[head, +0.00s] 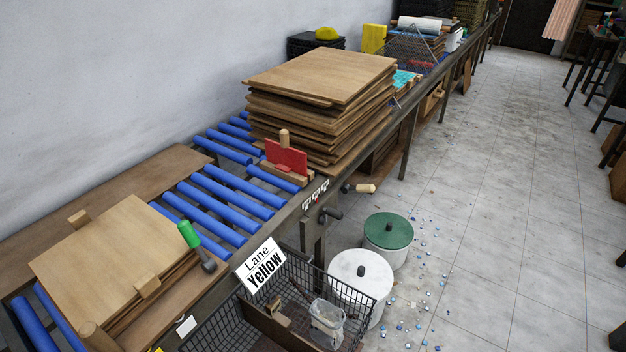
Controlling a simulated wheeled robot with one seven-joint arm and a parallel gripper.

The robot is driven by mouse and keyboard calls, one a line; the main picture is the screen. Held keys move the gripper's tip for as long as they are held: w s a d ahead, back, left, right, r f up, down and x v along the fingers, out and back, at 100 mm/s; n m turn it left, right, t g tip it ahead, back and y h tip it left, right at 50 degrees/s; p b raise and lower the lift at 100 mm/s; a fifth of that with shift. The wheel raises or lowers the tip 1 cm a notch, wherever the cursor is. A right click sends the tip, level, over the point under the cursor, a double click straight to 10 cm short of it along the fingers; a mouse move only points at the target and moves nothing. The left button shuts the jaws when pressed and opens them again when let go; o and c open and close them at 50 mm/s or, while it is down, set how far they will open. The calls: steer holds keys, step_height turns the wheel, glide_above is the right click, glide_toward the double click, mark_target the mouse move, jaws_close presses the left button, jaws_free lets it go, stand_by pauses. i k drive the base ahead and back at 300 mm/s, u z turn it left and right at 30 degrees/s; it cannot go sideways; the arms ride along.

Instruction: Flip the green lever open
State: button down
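The green lever (188,234) is at the left of the head view, beside the front right corner of the low stack of wooden boards (110,245). Its green grip tilts up and to the left. A dark grey arm runs from the grip down to a dark end near the conveyor's front edge. Nothing touches the grip. My gripper is not in view.
Blue rollers (232,191) run right of the lever. A red plate (286,157) stands before a taller board stack (320,78). A wire basket (372,290) with a "Lane Yellow" sign (262,266) sits below in front. White (345,268) and green-lidded drums (388,231) stand on the floor.

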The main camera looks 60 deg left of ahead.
mark_target(186, 230)
steer(key=i, duration=0.6)
steer(key=u, duration=3.35)
steer(key=i, duration=0.5)
steer(key=u, duration=0.1)
